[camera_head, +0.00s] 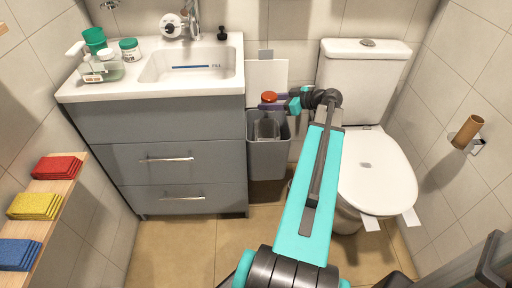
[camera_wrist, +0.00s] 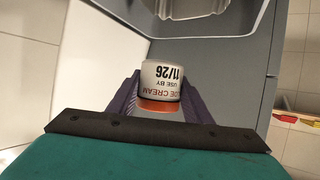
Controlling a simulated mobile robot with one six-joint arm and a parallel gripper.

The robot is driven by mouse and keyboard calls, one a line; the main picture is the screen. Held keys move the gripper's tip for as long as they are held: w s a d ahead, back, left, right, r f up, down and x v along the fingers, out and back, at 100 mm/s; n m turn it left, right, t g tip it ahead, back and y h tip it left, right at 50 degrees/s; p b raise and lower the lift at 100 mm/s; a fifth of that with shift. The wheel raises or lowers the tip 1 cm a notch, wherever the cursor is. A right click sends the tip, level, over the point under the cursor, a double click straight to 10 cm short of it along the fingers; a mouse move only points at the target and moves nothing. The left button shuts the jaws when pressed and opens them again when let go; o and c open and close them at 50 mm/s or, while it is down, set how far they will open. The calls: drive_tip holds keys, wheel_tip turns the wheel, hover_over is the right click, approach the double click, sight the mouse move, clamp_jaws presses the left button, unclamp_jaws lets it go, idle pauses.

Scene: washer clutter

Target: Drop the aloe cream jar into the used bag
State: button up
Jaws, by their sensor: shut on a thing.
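My gripper (camera_head: 272,104) is shut on a small white jar (camera_wrist: 161,82) with an orange-red lid (camera_head: 269,97). In the wrist view its label appears upside down, with "CREAM", "USE BY" and "11/26" readable; the start of the name is partly cut off. The purple fingers hold it from both sides. In the head view the jar is above the upper part of a grey bin (camera_head: 268,160) between the cabinet and the toilet. A grey bottle-like shape (camera_head: 266,127) shows inside the bin. I cannot make out a marked used bag in either view.
The grey cabinet (camera_head: 165,160) with its white sink stands left of the bin, and the toilet (camera_head: 378,170) right. A green-lidded jar (camera_head: 130,50) and bottles stand on the sink's left end.

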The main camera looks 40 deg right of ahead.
drive_tip(key=shift+w+d+f, duration=0.1)
drive_tip(key=shift+d+f, duration=0.05)
drive_tip(key=shift+d, duration=0.15)
drive_tip(key=shift+w+a, duration=0.1)
drive_tip(key=shift+w, duration=0.1)
drive_tip(key=shift+f, duration=0.1)
drive_tip(key=shift+f+b, duration=0.5)
drive_tip(key=shift+f, duration=2.4)
